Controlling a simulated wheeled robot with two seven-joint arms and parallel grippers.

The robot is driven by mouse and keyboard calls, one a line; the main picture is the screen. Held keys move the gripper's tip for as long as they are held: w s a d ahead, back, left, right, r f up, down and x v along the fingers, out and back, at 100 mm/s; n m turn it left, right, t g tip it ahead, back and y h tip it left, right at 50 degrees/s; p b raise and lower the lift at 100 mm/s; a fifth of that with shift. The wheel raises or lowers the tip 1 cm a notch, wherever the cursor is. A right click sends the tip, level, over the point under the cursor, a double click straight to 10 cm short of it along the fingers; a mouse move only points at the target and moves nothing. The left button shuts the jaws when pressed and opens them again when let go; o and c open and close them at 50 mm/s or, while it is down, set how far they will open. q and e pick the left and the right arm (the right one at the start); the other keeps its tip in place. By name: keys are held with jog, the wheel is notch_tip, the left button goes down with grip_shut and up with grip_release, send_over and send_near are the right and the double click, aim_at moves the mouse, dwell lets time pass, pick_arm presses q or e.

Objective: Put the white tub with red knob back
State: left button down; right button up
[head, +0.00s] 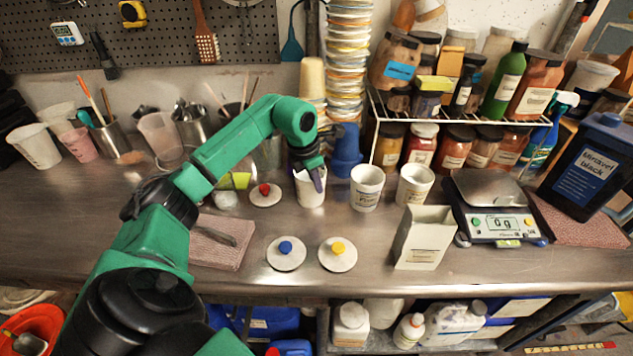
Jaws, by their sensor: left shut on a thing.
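A white tub (310,193) stands on the steel bench, its mouth uncovered. My left gripper (316,174) comes down over this tub from above and is shut on its rim. A round white lid with a red knob (265,194) lies flat on the bench just left of that tub. Two more open white tubs, one in the middle (366,190) and one further right (414,185), stand in a row beside it. A lid with a blue knob (286,252) and a lid with a yellow knob (338,253) lie nearer the front. My right gripper is out of view.
A white carton (424,238) and a scale reading 0 g (497,212) stand at the right. A wire rack (460,118) of jars is behind. Stacked cups (347,70) and blue cups (346,150) rise behind the tubs. A folded cloth (217,243) lies left.

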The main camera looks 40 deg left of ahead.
pick_arm(q)
jog(key=c, duration=1)
grip_release()
jog(key=shift+r, duration=0.1)
jog(key=shift+r, duration=0.2)
jog(key=b+v, duration=0.1)
jog(key=v, duration=1)
jog(key=shift+r+b, duration=0.3)
jog(key=shift+b, duration=0.05)
jog(key=shift+s+r, duration=0.1)
